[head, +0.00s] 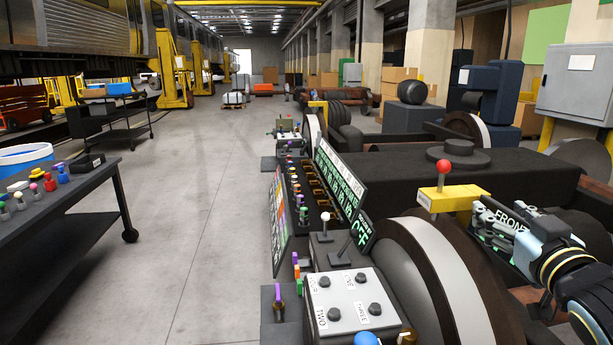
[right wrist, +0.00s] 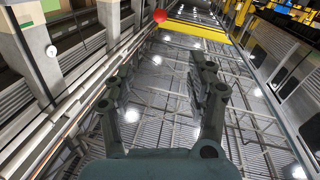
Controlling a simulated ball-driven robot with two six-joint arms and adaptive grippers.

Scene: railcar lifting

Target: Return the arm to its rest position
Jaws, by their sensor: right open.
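My right arm comes in from the right edge of the head view. Its gripper (head: 488,222) is raised beside the yellow box with a red-knobbed lever (head: 443,175), over the dark machinery. In the right wrist view the two fingers of this gripper (right wrist: 164,76) stand apart with nothing between them, pointing up toward the roof beams. The red knob (right wrist: 160,15) shows beyond the fingertips at the top. Whether the gripper touches the yellow box cannot be told. My left gripper is in neither view.
A console with a grey button box (head: 350,302), levers and green-lettered panels (head: 338,182) stands in front. Large wheelsets (head: 432,275) lie close under the right arm. A dark workbench (head: 70,205) with coloured pegs is at the left. The concrete floor (head: 205,220) between is clear.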

